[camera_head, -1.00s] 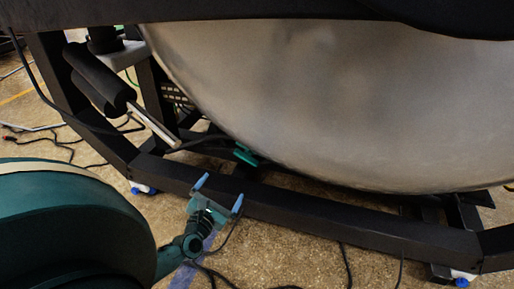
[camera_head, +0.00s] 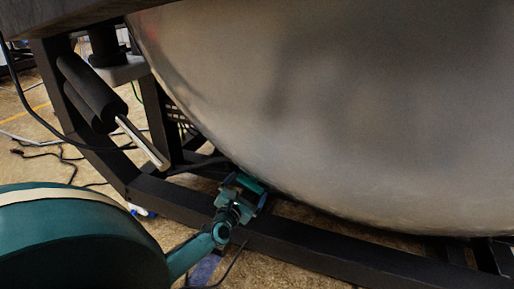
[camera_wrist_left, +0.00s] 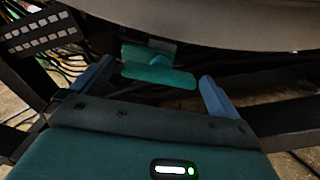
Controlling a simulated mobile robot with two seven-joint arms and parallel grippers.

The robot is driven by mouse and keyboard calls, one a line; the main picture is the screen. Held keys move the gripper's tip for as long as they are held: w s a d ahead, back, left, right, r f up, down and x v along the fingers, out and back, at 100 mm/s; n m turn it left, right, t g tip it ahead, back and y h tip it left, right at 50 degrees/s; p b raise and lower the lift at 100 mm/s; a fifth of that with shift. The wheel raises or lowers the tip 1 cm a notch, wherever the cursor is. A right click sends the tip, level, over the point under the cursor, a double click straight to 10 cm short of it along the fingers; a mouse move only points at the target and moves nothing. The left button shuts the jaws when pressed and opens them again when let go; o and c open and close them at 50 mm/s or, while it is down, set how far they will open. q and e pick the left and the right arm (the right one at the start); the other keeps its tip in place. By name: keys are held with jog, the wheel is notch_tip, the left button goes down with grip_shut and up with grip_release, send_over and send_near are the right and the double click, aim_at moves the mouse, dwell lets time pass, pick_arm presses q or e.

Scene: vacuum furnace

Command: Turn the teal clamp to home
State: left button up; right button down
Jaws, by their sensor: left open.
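The teal clamp (camera_wrist_left: 158,74) sits under the lower edge of the big metal drum, ahead of my left gripper in the left wrist view. In the head view the clamp (camera_head: 250,184) shows just beyond the gripper, partly hidden by it. My left gripper (camera_head: 248,190) is open, with blue fingertips. In the left wrist view the fingers of the left gripper (camera_wrist_left: 155,88) stand on either side of the clamp's wide bar, with gaps on both sides. I cannot tell whether anything touches. My right gripper is not in view.
The large metal drum (camera_head: 340,100) hangs close above the gripper. A black frame beam (camera_head: 310,251) runs below and in front of it. A black cylinder with a metal rod (camera_head: 143,142) stands at left. Cables lie on the floor.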

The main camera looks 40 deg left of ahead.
aim_at(250, 183)
pick_arm(q)
jog(key=shift+b+x, duration=0.3)
jog(key=shift+x, duration=0.9)
jog(key=shift+w+a, duration=0.15)
jog(key=shift+w, duration=0.25)
